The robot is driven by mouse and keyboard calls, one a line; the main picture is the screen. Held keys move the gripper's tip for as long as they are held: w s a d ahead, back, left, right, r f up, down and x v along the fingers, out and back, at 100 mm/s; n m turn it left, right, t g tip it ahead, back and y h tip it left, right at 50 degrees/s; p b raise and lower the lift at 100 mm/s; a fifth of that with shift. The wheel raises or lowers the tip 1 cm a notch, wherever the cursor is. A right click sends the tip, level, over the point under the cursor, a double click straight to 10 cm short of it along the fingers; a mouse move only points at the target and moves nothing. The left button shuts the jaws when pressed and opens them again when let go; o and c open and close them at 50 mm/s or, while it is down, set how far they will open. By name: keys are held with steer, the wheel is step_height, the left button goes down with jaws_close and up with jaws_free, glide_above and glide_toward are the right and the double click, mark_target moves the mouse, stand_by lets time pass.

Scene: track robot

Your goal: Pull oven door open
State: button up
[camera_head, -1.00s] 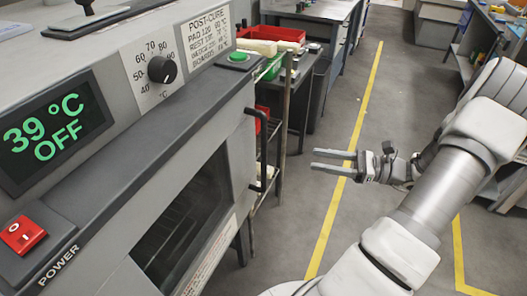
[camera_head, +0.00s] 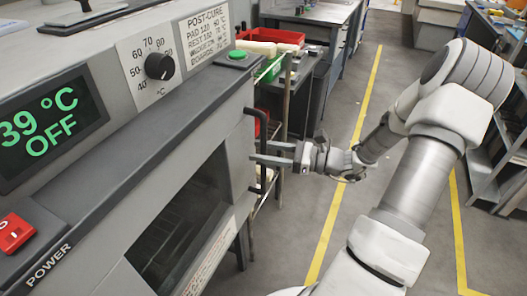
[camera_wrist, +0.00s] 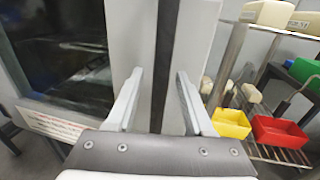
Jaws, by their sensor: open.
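The oven door (camera_head: 240,135) is a grey panel with a dark window (camera_head: 178,238), and it looks closed. Its black vertical bar handle (camera_head: 263,118) is at the door's right side, partly hidden behind my gripper. My gripper (camera_head: 262,153) is open, with its fingers pointing left at the handle. In the wrist view, the dark handle (camera_wrist: 166,40) runs upright between the two open fingers (camera_wrist: 160,88), one on each side. I cannot tell whether either finger touches it. The window (camera_wrist: 65,50) is at the left of that view.
The oven's control panel has a knob (camera_head: 159,66), a green button (camera_head: 237,55), a red power switch (camera_head: 14,232) and a display reading 39 °C OFF (camera_head: 45,130). The floor aisle is clear.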

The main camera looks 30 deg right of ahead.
steer(key=shift+c, duration=0.2)
jaws_close()
stand_by(1.2)
